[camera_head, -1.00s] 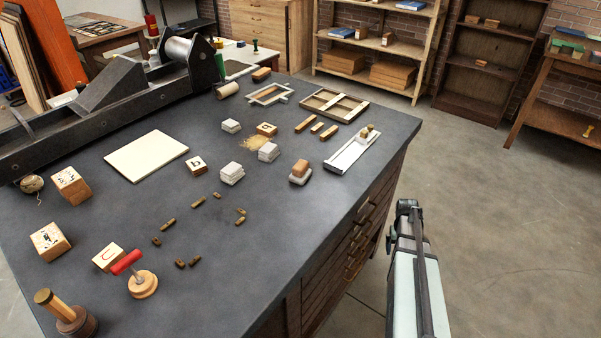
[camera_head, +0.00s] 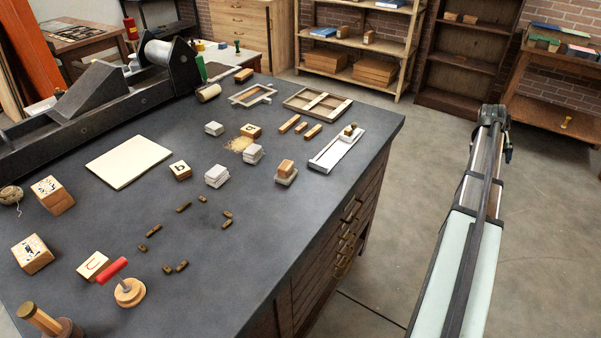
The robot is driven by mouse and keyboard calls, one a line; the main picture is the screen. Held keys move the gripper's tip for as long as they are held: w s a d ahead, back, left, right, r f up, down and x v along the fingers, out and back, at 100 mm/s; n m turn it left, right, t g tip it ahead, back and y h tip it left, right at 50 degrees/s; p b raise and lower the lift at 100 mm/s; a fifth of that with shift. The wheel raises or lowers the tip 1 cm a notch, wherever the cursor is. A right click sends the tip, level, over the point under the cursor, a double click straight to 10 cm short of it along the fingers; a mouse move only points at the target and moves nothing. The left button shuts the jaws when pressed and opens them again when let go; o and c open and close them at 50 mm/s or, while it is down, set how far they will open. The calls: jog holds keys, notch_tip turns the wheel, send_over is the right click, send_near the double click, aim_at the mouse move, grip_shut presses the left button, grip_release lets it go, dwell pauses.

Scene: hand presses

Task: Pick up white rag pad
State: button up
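Several small whitish folded pads lie on the dark bench top. One pad (camera_head: 214,129) is at the back left of the group, another (camera_head: 253,154) is beside a patch of tan shavings, and a third (camera_head: 217,176) is nearer the front. A fourth pale pad (camera_head: 287,180) has a brown wooden block on top. I cannot tell which is the rag pad. My gripper (camera_head: 494,115) seems to be at the far end of my arm, right of the bench over the floor, well apart from the pads. Its fingers are too small and dark to make out.
The bench (camera_head: 230,265) also holds letter blocks, small wooden pieces, a red-handled tool (camera_head: 129,290), a cream board (camera_head: 129,160), wooden frames (camera_head: 317,103) and a white tray (camera_head: 336,150). A heavy press (camera_head: 100,105) stands at the back left. Floor right of the bench is clear.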

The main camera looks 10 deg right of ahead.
jog(key=w+a+r+m+y, duration=0.1)
jog(key=w+a+r+m, duration=0.3)
jog(key=a, duration=0.6)
jog(key=w+a+r+m+y, duration=0.15)
jog(key=w+a+r, duration=0.3)
jog(key=a, duration=0.55)
notch_tip(320, 180, up, 6)
jog(key=f+m+g+y, duration=0.1)
jog(key=m+y, duration=0.2)
jog(key=m, duration=1)
send_over(286, 165)
jog(key=f, duration=0.7)
jog(key=shift+a+f, duration=0.1)
jog(key=shift+a, duration=0.1)
jog(key=shift+d+f, duration=0.15)
jog(key=shift+f, duration=1.2)
jog(key=shift+d+f, duration=0.1)
jog(key=shift+f, duration=1.25)
jog(key=shift+c, duration=0.2)
